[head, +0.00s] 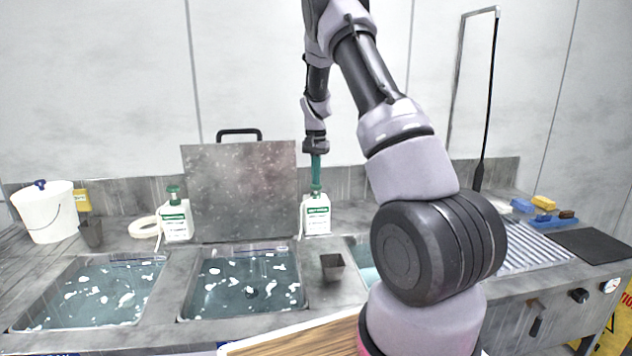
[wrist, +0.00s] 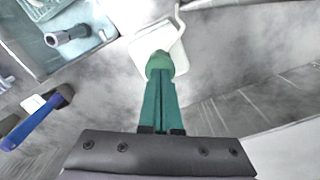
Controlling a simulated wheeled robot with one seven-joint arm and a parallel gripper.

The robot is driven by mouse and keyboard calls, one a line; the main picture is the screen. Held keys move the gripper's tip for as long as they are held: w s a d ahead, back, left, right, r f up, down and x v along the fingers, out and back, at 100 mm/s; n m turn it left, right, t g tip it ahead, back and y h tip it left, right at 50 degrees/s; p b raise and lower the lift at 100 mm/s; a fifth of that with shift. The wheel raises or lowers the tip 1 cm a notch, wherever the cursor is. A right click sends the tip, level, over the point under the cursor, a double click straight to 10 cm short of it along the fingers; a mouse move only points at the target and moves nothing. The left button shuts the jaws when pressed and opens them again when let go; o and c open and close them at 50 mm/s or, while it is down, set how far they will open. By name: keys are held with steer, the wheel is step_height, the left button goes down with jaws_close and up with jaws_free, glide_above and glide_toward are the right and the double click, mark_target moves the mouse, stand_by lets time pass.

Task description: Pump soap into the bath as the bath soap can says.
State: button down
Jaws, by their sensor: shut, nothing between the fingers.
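A white soap can (head: 317,218) with a green label band and green pump top stands behind the sinks, right of the upright metal panel. My gripper (head: 316,183) points straight down over this can's pump, its teal fingers together and empty. In the wrist view the fingertips (wrist: 161,84) meet or nearly meet the green pump head (wrist: 160,64); I cannot tell if they press it. The white can (wrist: 158,40) shows beyond it. A similar can (head: 174,220) stands left of the panel. The middle bath (head: 246,291) and left bath (head: 95,291) hold water with white foam patches. Label text is too small to read.
The metal panel (head: 240,190) stands between the cans. A small dark cup (head: 332,267) sits on the rim right of the middle bath. A white bucket (head: 45,213) is far left. A third bath (head: 362,258) is partly behind my arm. A ribbed drainboard (head: 535,250) lies right.

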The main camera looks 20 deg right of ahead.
steer(key=shift+f, duration=0.1)
steer(key=shift+r, duration=1.55)
steer(key=shift+r, duration=0.25)
steer(key=s+a+r+n+t+y, duration=0.1)
steer(key=s+a+r+t, duration=0.15)
steer(key=s+r, duration=0.65)
steer(key=s+a+r+n+t+y, duration=0.1)
steer(key=s+a+r, duration=0.3)
steer(key=s+r, duration=0.5)
steer(key=s+a+r+n+t, duration=0.1)
steer(key=s+a+r+t, duration=0.1)
steer(key=s, duration=0.7)
steer(key=s+a+r+n+t, duration=0.1)
steer(key=s+a+r, duration=0.1)
steer(key=s, duration=0.7)
steer(key=shift+s+a+r+t, duration=0.2)
steer(key=shift+a+r+t, duration=0.15)
steer(key=shift+r, duration=0.15)
